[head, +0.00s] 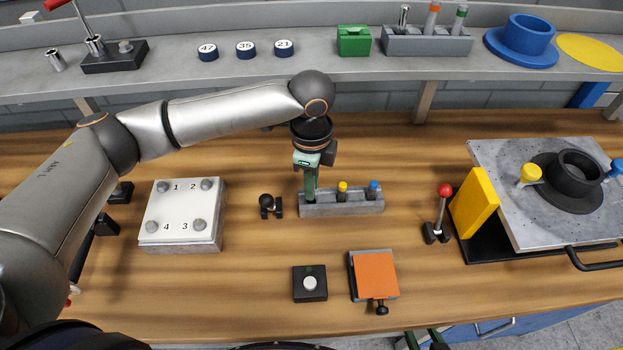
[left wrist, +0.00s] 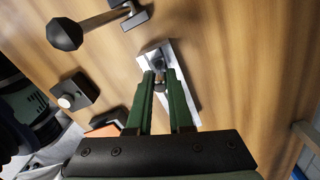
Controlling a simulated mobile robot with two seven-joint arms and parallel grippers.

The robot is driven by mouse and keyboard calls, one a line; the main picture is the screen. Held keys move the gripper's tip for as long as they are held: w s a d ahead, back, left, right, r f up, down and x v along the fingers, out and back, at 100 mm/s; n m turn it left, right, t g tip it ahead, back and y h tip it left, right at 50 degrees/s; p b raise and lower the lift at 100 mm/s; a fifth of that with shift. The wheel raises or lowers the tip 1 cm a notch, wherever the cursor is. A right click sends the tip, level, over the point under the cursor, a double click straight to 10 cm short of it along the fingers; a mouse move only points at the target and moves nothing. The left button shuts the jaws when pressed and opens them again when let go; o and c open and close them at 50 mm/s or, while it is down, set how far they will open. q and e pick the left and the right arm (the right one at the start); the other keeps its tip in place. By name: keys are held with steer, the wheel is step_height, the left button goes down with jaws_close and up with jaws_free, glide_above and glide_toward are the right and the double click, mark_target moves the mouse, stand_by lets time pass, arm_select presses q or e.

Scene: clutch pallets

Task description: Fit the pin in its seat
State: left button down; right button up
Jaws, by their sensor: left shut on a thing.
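My left gripper (head: 310,196) points down at the left end of a grey pin block (head: 358,208) on the wooden bench. Its green fingers, in the left wrist view (left wrist: 160,80), are shut on a small dark pin (left wrist: 159,85). The pin is at the block, which also shows in the wrist view (left wrist: 184,98). Whether the pin is fully down in a hole is hidden by the fingers. A yellow-headed pin (head: 342,189) and a blue-headed pin (head: 374,188) stand upright in the block. Green parts, probably my right gripper (head: 424,341), are cut off at the bottom edge.
A black-knobbed lever (head: 267,203) stands left of the block. A button box (head: 310,283) and an orange-lidded box (head: 375,275) lie in front. A red-knobbed lever (head: 441,205) and a tilted grey plate (head: 520,215) with a black ring are to the right. A numbered white block (head: 181,234) is left.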

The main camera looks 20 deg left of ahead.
arm_select(q)
steer(key=shift+f, duration=0.6)
steer(key=shift+c, duration=1.7)
jaws_free()
steer(key=shift+r, duration=3.5)
